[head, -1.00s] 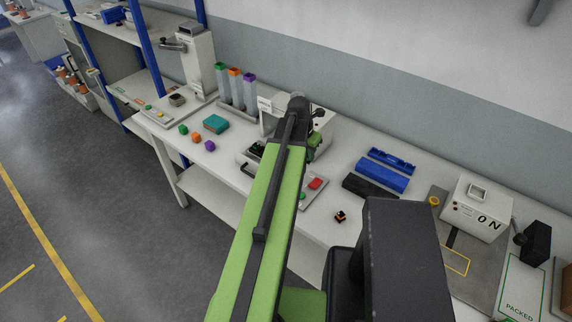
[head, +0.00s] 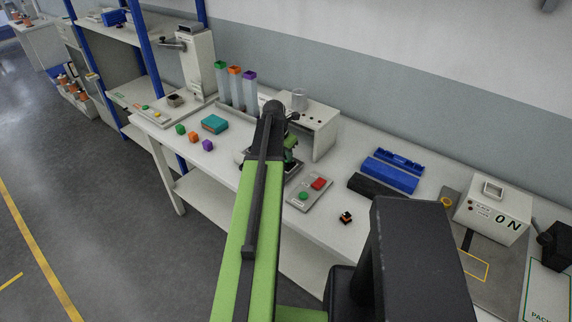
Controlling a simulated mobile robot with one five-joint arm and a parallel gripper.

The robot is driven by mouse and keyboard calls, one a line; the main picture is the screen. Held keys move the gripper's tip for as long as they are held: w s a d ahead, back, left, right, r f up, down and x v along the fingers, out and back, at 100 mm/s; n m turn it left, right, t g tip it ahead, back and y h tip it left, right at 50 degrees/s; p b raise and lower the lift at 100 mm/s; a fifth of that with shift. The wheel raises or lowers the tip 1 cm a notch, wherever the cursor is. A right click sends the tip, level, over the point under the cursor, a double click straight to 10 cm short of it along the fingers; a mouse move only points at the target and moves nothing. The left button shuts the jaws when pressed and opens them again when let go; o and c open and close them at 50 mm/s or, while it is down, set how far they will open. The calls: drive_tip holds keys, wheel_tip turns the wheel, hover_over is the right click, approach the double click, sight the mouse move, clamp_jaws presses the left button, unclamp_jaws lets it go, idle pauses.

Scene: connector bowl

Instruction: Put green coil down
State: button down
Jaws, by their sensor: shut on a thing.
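My gripper (head: 287,164) is over the workbench near the white box-shaped device, at the far end of my green and black arm. It is mostly hidden behind my wrist, and its fingertips are not clear. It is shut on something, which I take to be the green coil. The coil itself cannot be made out. A green patch beside the wrist may be part of my own arm. I cannot tell whether the held thing touches anything below.
A white device (head: 318,130) stands behind my gripper. A button panel (head: 309,193) lies to the right. Capped tubes (head: 236,90), a teal box (head: 214,124) and small green, orange and purple cubes (head: 193,136) are left. Blue trays (head: 390,175) lie right.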

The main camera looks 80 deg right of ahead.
drive_tip(key=shift+f, duration=0.75)
drive_tip(key=c, duration=1.3)
unclamp_jaws()
drive_tip(key=shift+r, duration=0.1)
drive_tip(key=shift+o, duration=0.2)
drive_tip(key=p+v, duration=1.2)
drive_tip(key=shift+r, duration=0.1)
